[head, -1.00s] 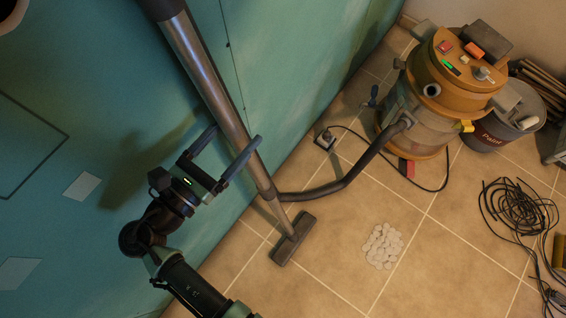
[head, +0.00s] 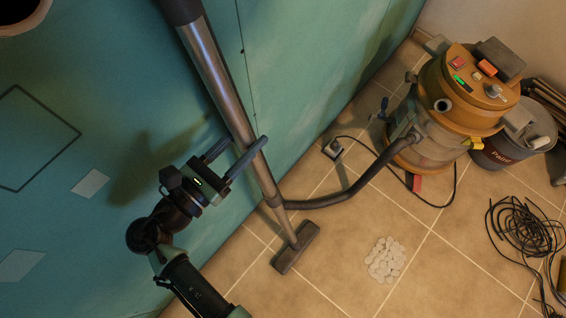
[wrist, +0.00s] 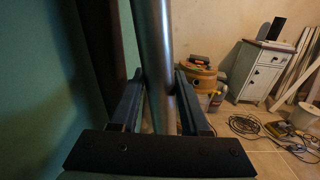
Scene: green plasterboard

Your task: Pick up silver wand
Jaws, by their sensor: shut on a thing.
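The silver wand (head: 222,78) is a long metal tube with a dark upper end and a dark floor head (head: 296,248) resting on the tiles. It leans along the green plasterboard wall. My gripper (head: 240,155) has its two fingers around the tube, shut on it in its lower half. In the wrist view the tube (wrist: 153,50) runs upright between the two fingers (wrist: 160,95). The black hose (head: 335,198) joins near the lower part of the wand and leads to the vacuum.
An orange vacuum cleaner (head: 460,95) stands at right by a paint bucket (head: 500,148). White pebbles (head: 385,260) lie on the tiles. Coiled black cable (head: 522,228) lies at far right. A cabinet (wrist: 262,70) stands further back. The plasterboard (head: 90,120) is close on the left.

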